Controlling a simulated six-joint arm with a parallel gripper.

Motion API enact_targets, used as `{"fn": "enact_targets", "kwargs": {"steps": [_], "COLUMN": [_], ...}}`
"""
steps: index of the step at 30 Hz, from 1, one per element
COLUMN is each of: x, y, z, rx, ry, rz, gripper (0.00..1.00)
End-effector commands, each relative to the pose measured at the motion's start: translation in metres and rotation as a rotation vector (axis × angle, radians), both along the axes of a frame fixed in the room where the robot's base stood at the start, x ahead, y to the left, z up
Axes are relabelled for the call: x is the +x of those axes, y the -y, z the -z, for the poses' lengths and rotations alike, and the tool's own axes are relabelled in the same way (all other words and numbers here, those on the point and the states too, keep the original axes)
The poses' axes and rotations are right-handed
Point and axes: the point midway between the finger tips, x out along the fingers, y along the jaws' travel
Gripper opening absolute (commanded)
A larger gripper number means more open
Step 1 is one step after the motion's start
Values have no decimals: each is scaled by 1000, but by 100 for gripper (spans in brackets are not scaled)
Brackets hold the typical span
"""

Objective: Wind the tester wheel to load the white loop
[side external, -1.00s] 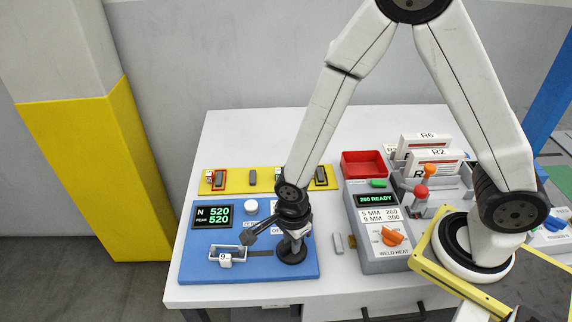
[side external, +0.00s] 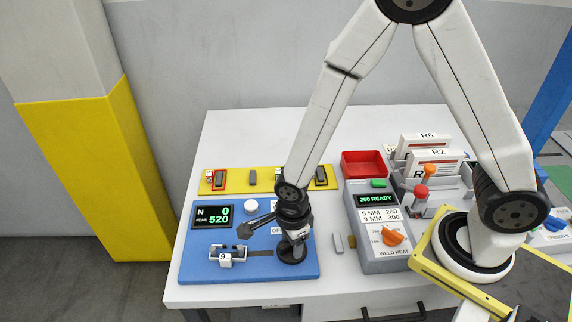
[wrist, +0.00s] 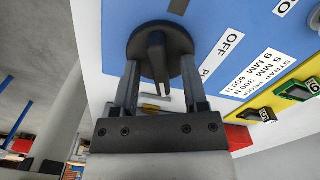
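The blue tester (side external: 200,272) carries a display (side external: 213,215) reading N 0 and PEAK 520. Its black wheel (side external: 291,254) sits at the right end of a slot and also shows in the wrist view (wrist: 140,44) with a raised grip bar. My gripper (side external: 293,238) is low over the wheel. In the wrist view my gripper's fingers (wrist: 158,75) stand apart on either side of the bar, with gaps visible. The white loop, with a tag marked 9 (side external: 225,258), is at the tester's left fixture (side external: 241,251); its closed outline no longer shows clearly.
A yellow strip (side external: 236,181) with small pieces lies behind the tester. Right of it stand a grey weld unit (side external: 383,262) with an orange knob, a red tray (side external: 366,163) and racked cards (side external: 424,145). A small grey piece (side external: 338,244) lies between tester and weld unit.

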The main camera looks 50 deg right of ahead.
Motion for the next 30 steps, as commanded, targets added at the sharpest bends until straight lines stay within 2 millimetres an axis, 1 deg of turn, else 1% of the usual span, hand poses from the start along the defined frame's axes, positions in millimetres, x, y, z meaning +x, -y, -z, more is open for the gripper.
{"fn": "enact_targets", "kwargs": {"steps": [8, 14, 20, 30], "x": [0, 0, 1, 0], "y": [0, 0, 0, 0], "z": [0, -6, -20, -54], "rx": [0, 0, 1, 1], "ry": [0, 0, 3, 3], "rz": [0, 0, 0, 0], "gripper": [56, 56, 56, 56]}}
